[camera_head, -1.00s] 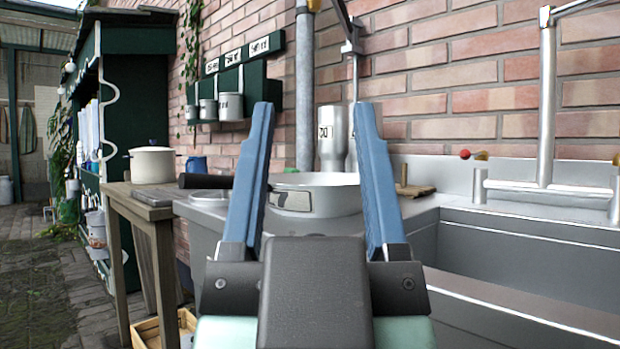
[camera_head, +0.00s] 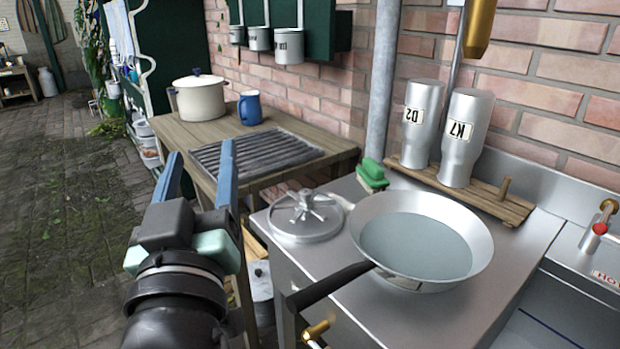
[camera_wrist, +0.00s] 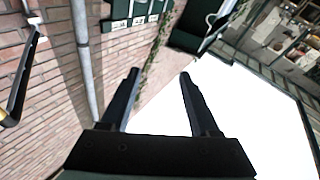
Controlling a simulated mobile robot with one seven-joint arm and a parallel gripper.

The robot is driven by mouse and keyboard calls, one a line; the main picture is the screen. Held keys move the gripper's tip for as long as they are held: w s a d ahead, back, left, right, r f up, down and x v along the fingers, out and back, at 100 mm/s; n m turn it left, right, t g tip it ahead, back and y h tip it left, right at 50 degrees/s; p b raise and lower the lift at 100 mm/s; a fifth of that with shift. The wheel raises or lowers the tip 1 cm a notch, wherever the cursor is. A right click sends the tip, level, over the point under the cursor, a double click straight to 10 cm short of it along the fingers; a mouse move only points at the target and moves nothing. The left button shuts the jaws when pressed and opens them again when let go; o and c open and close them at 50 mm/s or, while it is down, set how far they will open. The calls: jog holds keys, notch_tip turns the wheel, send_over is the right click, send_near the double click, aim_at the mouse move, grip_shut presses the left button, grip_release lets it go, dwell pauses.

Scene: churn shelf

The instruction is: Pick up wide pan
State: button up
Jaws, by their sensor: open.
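The wide pan (camera_head: 418,242) is a shallow silver pan with a pale grey-blue inside. It sits upright on the steel counter at the right of the head view. Its dark handle (camera_head: 330,287) points toward the lower left, past the counter's front edge. My gripper (camera_head: 200,158) is open and empty, with blue fingers, to the left of the pan and apart from it. In the wrist view the open fingers (camera_wrist: 160,75) point at the brick wall and bright sky, and the pan does not show.
A round metal lid (camera_head: 305,216) lies left of the pan. A green brush (camera_head: 371,174) and two metal bottles (camera_head: 462,140) stand behind it. A wooden table (camera_head: 172,132) holds a cream pot (camera_head: 201,98) and a blue mug (camera_head: 250,108). A sink lies at the right edge.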

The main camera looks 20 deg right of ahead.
notch_tip(320, 180, down, 7)
jog(key=w+a+n+g+h+p, duration=0.1)
jog(key=w+n+g+h+p, duration=0.1)
jog(key=g+p, duration=0.45)
jog(key=n+g+h+p, duration=0.3)
jog(key=n+h+p, duration=0.4)
jog(key=p, duration=1.3)
send_near(337, 280)
jog(key=shift+n+y, duration=0.3)
jog(key=shift+n, duration=0.1)
jog(key=shift+f+p+x, duration=0.15)
jog(key=shift+p+x, duration=0.2)
jog(key=shift+x, duration=2.4)
jog(key=shift+f+p+x, duration=0.15)
jog(key=shift+p+x, duration=0.15)
jog(key=shift+x, duration=2.5)
jog(key=shift+a, duration=0.1)
jog(key=shift+c, duration=0.4)
grip_shut()
